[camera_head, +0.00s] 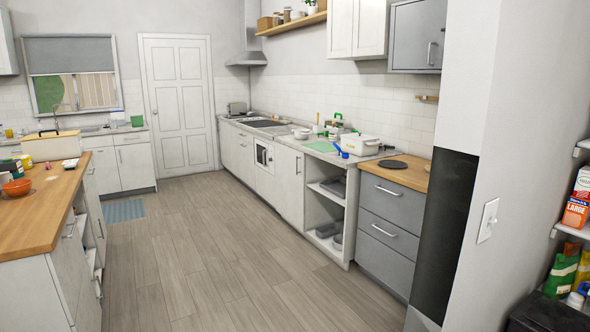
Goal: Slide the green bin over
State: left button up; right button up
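I see no thing that I can clearly tell is a green bin. A small green box-like object (137,121) stands on the far counter left of the white door; it is too small to tell what it is. A black container (545,314) is partly in view at the bottom right, below the shelves. Neither of my grippers is in view.
A kitchen island (40,222) with a wooden top stands at the left. Cabinets (392,215) line the right, ending at a white wall (520,150). Shelves (577,232) with boxes and bags are at the far right. The wooden floor (190,260) between is clear.

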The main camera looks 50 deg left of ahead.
aim_at(136, 120)
jog(key=i+j+u, duration=0.1)
jog(key=j+u, duration=0.2)
jog(key=i+j+u, duration=0.15)
jog(key=j+u, duration=0.2)
jog(key=j, duration=0.15)
jog(key=i+j+u, duration=0.45)
jog(key=j+u, duration=0.15)
jog(key=i+j+u, duration=0.65)
jog(key=i+u, duration=0.15)
jog(key=i, duration=0.2)
jog(key=i+u, duration=0.4)
jog(key=i, duration=4.65)
jog(key=i+l, duration=0.1)
jog(key=i, duration=2.25)
jog(key=j+u, duration=0.05)
jog(key=j, duration=0.1)
